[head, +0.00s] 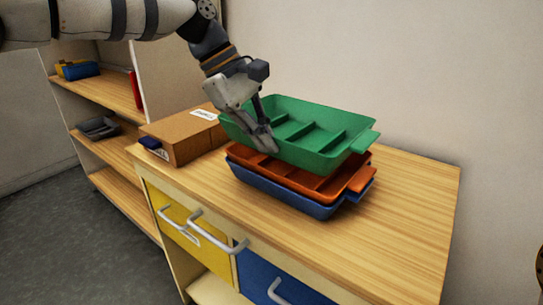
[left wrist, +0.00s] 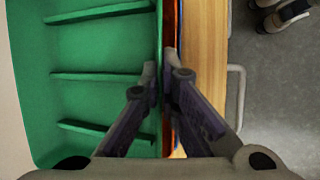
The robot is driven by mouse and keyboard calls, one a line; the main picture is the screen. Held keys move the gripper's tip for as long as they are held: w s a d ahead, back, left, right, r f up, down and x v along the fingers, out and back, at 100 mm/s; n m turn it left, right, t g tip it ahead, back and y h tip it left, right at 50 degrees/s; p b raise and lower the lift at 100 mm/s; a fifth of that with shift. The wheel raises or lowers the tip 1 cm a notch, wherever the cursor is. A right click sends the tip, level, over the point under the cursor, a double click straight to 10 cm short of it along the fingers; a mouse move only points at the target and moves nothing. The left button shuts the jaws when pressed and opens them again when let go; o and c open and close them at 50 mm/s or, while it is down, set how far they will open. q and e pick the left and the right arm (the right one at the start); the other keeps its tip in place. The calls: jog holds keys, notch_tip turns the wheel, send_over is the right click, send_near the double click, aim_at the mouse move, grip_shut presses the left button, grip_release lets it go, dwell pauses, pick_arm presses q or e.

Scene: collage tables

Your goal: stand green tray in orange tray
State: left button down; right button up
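The green tray (head: 303,133) has raised dividers and a handle tab, and is right above the orange tray (head: 361,182). I cannot tell whether they touch. The orange tray sits in a blue tray (head: 322,211) on the wooden worktop. My left gripper (head: 264,142) is at the green tray's near-left wall. In the left wrist view the fingers (left wrist: 163,78) pinch that green wall (left wrist: 159,40), one on each side. A strip of the orange tray (left wrist: 170,22) shows below it. The green tray hides much of the orange tray's inside.
A cardboard box (head: 184,138) stands left of the trays, with a small dark blue item (head: 150,142) by it. The worktop (head: 410,215) is free to the right. A wall runs behind. Yellow (head: 180,215) and blue (head: 262,278) drawers with handles are in front.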

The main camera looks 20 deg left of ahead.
aim_at(271, 156)
pick_arm(q)
jog(key=f, duration=0.2)
jog(key=d+f, duration=0.1)
jog(key=shift+f, duration=0.4)
jog(key=shift+a, duration=0.1)
jog(key=shift+f, duration=0.2)
jog(key=shift+s+f, duration=0.2)
jog(key=shift+f, duration=0.45)
jog(key=c, duration=2.1)
grip_release()
jog(key=shift+a+f, duration=0.1)
jog(key=shift+f, duration=0.05)
jog(key=o, duration=0.3)
jog(key=shift+w+f, duration=0.1)
jog(key=shift+w+r, duration=0.1)
jog(key=shift+r, duration=0.1)
